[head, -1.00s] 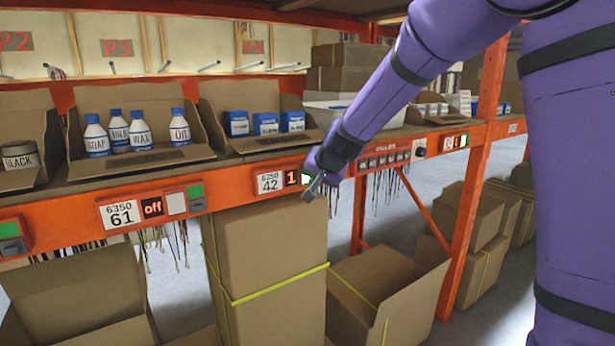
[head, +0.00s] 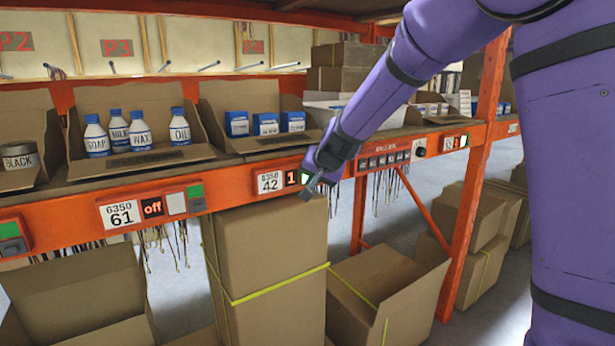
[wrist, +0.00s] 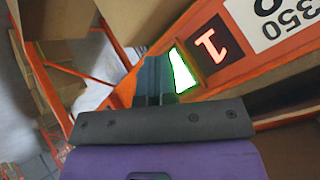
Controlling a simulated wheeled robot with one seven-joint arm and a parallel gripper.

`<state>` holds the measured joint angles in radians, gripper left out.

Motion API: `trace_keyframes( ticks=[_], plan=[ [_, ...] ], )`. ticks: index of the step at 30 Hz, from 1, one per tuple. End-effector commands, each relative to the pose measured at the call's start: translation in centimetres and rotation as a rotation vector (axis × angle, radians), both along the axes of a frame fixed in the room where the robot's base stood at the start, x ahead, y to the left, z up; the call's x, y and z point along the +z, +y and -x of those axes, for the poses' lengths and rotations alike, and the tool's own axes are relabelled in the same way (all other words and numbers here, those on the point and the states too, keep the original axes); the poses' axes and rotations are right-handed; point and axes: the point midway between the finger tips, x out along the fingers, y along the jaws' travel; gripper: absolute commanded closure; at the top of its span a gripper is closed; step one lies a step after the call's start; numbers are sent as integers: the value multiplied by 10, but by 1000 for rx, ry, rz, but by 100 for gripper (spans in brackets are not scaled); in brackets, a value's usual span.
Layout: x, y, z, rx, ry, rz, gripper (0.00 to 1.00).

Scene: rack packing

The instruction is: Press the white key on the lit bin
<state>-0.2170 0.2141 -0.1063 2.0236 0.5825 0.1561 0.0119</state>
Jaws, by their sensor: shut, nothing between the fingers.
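The lit bin is the one labelled 6350 42, with a lit "1" display (head: 291,178) on the orange rail. Its key glows white with a green edge in the wrist view (wrist: 183,70). In the head view my gripper mostly covers that key. My gripper (head: 309,193) is shut and empty, with its fingertips at the key. In the wrist view the fingers (wrist: 155,75) stand just beside the key's left side; I cannot tell whether they touch it. The "1" display also shows upside down in the wrist view (wrist: 211,44). Small blue-and-white boxes (head: 265,124) sit in the bin above.
The neighbouring bin 6350 61 shows "off" (head: 152,208) beside a pale unlit key (head: 176,203). A row of switches (head: 384,160) is on the rail to the right. Stacked cartons (head: 270,255) stand below the rail. An orange upright (head: 475,190) is further right.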

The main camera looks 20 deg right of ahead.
Motion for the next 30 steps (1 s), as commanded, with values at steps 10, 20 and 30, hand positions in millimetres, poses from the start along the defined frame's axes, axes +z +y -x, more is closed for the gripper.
trace_keyframes(
  ticks=[10,20,30],
  plan=[
    [0,1,-2,1,0,1,100],
    [0,2,-5,1,0,1,100],
    [0,3,-8,1,0,1,100]
  ],
)
